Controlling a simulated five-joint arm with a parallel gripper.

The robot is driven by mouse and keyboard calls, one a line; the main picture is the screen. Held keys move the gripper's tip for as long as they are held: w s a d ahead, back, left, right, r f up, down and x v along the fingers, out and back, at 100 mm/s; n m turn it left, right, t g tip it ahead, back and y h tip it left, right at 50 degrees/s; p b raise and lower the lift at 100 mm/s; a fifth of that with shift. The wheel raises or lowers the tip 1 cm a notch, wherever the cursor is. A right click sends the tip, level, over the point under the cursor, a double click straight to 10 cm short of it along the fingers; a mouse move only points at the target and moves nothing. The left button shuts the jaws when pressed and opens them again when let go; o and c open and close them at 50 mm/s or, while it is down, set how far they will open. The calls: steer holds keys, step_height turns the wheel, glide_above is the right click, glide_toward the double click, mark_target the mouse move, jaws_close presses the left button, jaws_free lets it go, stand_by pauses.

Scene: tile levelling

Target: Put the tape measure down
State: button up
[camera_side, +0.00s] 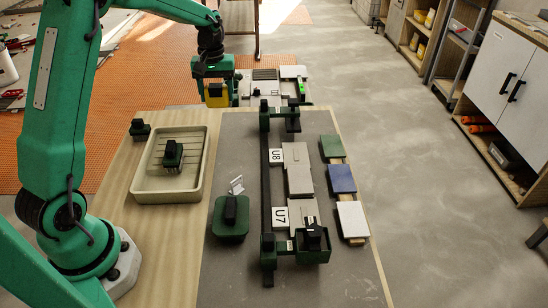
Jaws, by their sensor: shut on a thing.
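My gripper (214,86) is at the top centre, at the far end of the work table. It is shut on a yellow block-shaped thing, which looks like the tape measure (217,96). The tape measure hangs below the dark green jaws, near the table's far edge. I cannot tell whether its underside touches anything. The fingertips are small and partly hidden at this distance.
A dark rail with green end blocks (265,190) stands along the grey board (228,270). Grey tiles marked U7 and U8 lie beside it. A cream tray (138,180) holds a green-handled tool. Coloured tiles (341,178) line the right. A green stand (230,228) is near the front.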

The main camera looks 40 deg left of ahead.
steer(key=a+f, duration=0.2)
steer(key=a, duration=0.1)
steer(key=a+f, duration=0.2)
steer(key=a, duration=0.2)
steer(key=a+f, duration=0.2)
steer(key=a, duration=0.2)
steer(key=shift+w+a+f, duration=0.15)
steer(key=shift+f, duration=2.2)
steer(key=shift+f, duration=0.1)
steer(key=o, duration=1.1)
steer(key=shift+f, duration=0.1)
step_height(320, 180, up, 12)
steer(key=shift+r, duration=0.2)
